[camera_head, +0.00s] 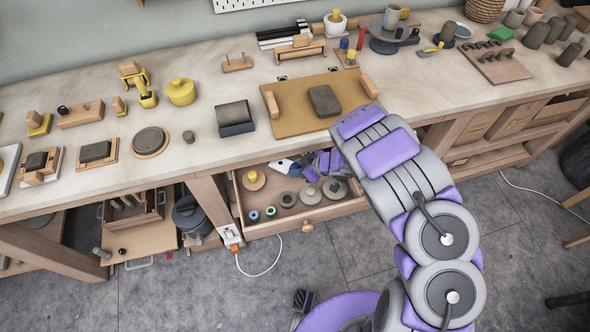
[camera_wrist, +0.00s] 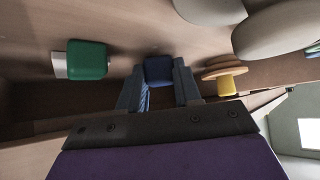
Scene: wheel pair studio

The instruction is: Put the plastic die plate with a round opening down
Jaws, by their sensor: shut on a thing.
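My gripper (camera_wrist: 160,88) is shut on a dark blue block-like piece, which I take for the plastic die plate (camera_wrist: 158,70). The piece sits between the two fingertips in the wrist view, and its round opening does not show from this side. In the head view my gripper (camera_head: 305,166) is low at the back of the open drawer (camera_head: 310,222), close under the bench's front edge. The held piece is hard to make out there. I cannot tell whether it touches the drawer floor.
The drawer holds a yellow-and-wood knob (camera_head: 253,180), small rings and grey discs (camera_head: 335,189). A green block (camera_wrist: 87,60) with a pale base lies left of the fingers in the wrist view. The benchtop (camera_head: 210,75) above carries many tools. The drawer's front middle has some bare floor.

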